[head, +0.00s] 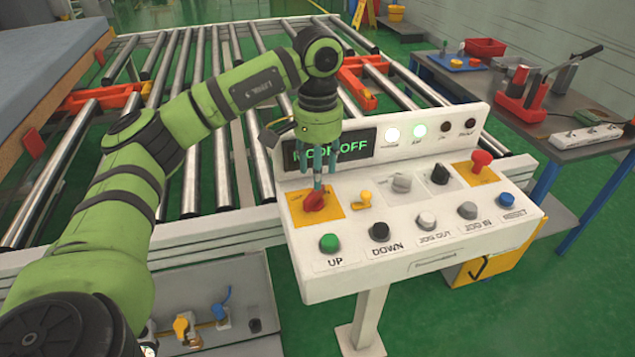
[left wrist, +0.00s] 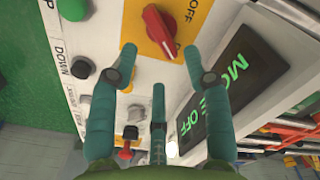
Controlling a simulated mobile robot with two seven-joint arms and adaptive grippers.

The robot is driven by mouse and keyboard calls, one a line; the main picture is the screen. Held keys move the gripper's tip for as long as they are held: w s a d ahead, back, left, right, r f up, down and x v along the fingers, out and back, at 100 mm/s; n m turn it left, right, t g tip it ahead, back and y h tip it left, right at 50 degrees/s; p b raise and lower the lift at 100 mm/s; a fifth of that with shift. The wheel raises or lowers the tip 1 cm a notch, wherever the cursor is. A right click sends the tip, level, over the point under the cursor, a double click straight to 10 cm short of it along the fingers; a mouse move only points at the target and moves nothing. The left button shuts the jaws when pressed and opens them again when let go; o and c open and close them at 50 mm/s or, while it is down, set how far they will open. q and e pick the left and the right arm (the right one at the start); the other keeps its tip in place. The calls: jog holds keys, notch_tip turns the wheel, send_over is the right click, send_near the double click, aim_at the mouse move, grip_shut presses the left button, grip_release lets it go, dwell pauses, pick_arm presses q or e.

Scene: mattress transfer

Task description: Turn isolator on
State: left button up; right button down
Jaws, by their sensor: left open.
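The isolator, a red rotary knob (head: 314,202) on a yellow plate, sits at the left end of the sloped white control panel (head: 370,240). It also shows in the left wrist view (left wrist: 159,30), with "OFF" lettering on its plate. My left gripper (head: 318,183) points down over the knob, fingers spread. In the left wrist view the open gripper (left wrist: 160,60) has the knob just beyond and between its two upper fingertips. Contact cannot be told. A dark display (head: 345,148) shows green text ending in "OFF", partly hidden by my gripper. My right gripper is out of view.
A small yellow switch (head: 365,198) is just right of the knob. Push buttons, including a green one (head: 329,243), line the front, and a red mushroom button (head: 481,160) is at right. A roller conveyor (head: 230,130) lies behind; a tool table (head: 540,115) stands right.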

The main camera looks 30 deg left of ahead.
aim_at(318, 192)
pick_arm(q)
notch_tip(318, 192, up, 7)
jog(key=shift+f, duration=0.15)
jog(key=shift+f, duration=0.1)
dwell(0.5)
